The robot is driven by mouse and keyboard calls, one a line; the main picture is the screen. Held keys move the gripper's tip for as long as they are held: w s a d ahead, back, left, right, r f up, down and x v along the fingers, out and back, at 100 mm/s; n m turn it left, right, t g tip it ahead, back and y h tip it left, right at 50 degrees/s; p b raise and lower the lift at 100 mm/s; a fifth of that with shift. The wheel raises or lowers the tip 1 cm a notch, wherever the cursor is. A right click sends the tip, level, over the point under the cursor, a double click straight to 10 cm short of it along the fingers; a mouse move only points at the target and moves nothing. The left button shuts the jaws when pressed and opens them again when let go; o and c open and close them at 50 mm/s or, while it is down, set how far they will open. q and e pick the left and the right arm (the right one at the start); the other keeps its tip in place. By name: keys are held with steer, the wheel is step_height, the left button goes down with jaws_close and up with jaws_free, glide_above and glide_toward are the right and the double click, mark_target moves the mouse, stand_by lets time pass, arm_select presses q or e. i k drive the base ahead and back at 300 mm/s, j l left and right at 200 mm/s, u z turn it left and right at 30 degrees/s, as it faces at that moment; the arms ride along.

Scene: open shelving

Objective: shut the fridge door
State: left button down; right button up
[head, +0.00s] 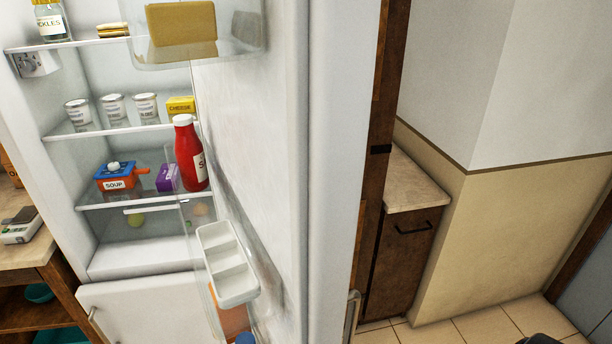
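The fridge door (335,130) stands open, its edge toward me and its inner side facing left. Its door shelves hold a yellow-brown block (183,24) at the top and a red bottle (188,155) in the middle; a white sectioned tray (226,262) sits lower down. A metal handle (352,316) shows low on the door's outer side. The fridge interior (125,262) is exposed at the left. Neither of my grippers can be made out.
Shelves hold a pickle jar (50,20), white cups (112,107), a cheese box (181,105) and a soup box (116,177). A wooden cabinet (404,250) stands right of the door. Tiled floor (490,325) is visible at lower right, with a dark rounded shape (540,339) at the bottom edge.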

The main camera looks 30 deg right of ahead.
mark_target(283, 94)
steer(key=i+l+u, duration=0.1)
steer(key=l, duration=0.4)
steer(key=i+l+u, duration=0.1)
steer(key=l, duration=0.85)
steer(key=i+u, duration=0.05)
